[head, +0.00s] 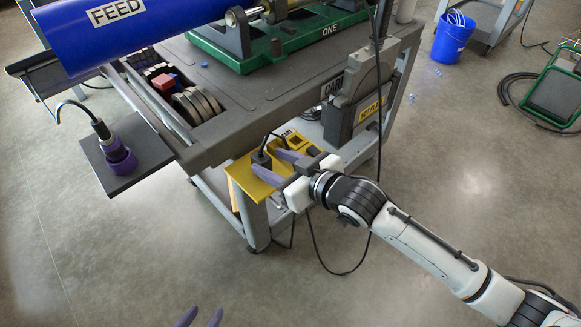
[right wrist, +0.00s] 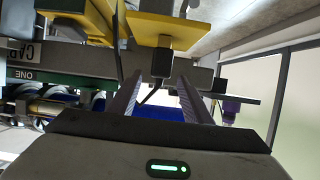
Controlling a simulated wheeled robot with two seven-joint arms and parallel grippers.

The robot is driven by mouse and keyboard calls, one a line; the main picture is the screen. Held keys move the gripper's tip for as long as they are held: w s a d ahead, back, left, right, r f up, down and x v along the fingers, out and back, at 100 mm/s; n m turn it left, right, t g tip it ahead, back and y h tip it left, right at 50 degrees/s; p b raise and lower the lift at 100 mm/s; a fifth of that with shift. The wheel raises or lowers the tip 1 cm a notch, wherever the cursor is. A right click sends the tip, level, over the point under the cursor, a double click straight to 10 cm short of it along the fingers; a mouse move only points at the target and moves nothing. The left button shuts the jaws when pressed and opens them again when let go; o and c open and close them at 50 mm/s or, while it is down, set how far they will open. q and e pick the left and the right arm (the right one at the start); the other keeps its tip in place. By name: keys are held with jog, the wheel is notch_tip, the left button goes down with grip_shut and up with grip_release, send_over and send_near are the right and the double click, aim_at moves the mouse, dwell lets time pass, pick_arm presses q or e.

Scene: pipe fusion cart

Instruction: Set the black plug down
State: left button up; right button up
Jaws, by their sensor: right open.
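The black plug (head: 261,159) stands upright on the yellow panel (head: 243,180) at the cart's lower front, with its cord rising from it. My right gripper (head: 267,166) reaches in from the right with its purple fingers apart at the plug. In the right wrist view the plug (right wrist: 161,63) shows between the two open fingers (right wrist: 160,92), against the yellow panel (right wrist: 165,30); I see no finger closed on it. Only the purple fingertips of my left gripper (head: 201,317) show at the bottom edge of the head view, apart and empty.
The grey cart top (head: 255,115) overhangs behind the panel. A grey heater tool (head: 357,100) stands in its holder to the right. A purple-collared tool (head: 117,155) is on a dark side plate at left. A black cord (head: 318,250) hangs below the gripper.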

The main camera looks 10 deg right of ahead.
jog(key=v, duration=0.7)
jog(key=s+d+f+m+h, duration=0.1)
jog(key=s+d+f, duration=0.2)
jog(key=s+f, duration=0.3)
jog(key=s+d+f+m+g+h, duration=0.1)
jog(key=s+d+f+m+h, duration=0.1)
jog(key=s+d+f, duration=0.2)
jog(key=s+d+f+m+g+h, duration=0.1)
jog(key=s+d+f+m+h, duration=0.1)
jog(key=s+f, duration=0.8)
notch_tip(320, 180, down, 3)
jog(key=shift+d, duration=0.8)
